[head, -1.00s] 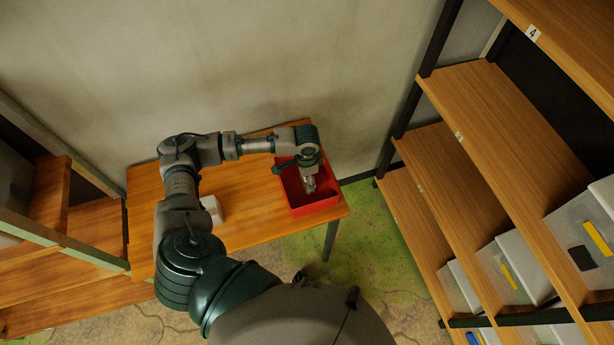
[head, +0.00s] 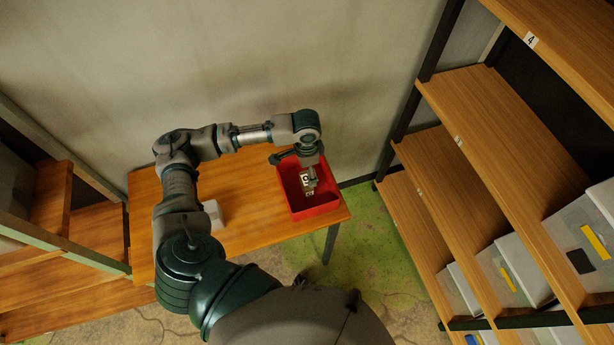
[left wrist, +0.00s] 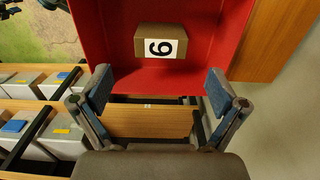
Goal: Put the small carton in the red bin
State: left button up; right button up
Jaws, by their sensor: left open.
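The small carton (left wrist: 148,33) is brown with a white label bearing a black digit, 6 or 9 depending on which way up it is read. It lies inside the red bin (left wrist: 215,77), on its floor, in the left wrist view. In the head view the carton (head: 305,179) shows partly beside my left gripper (head: 311,186), inside the red bin (head: 321,209). In the left wrist view my left gripper (left wrist: 160,90) is open and empty, its two fingers spread apart and clear of the carton. My right gripper is not in view.
The bin stands at the right end of a wooden table (head: 252,218). A pale block-like object (head: 213,213) sits on the table near my left arm. Shelves with several grey boxes (head: 504,273) stand at the right, and another wooden shelf unit (head: 97,225) at the left.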

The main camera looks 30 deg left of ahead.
aim_at(306, 180)
pick_arm(q)
notch_tip(306, 180, up, 4)
jog(key=shift+r, duration=0.2)
dwell(0.5)
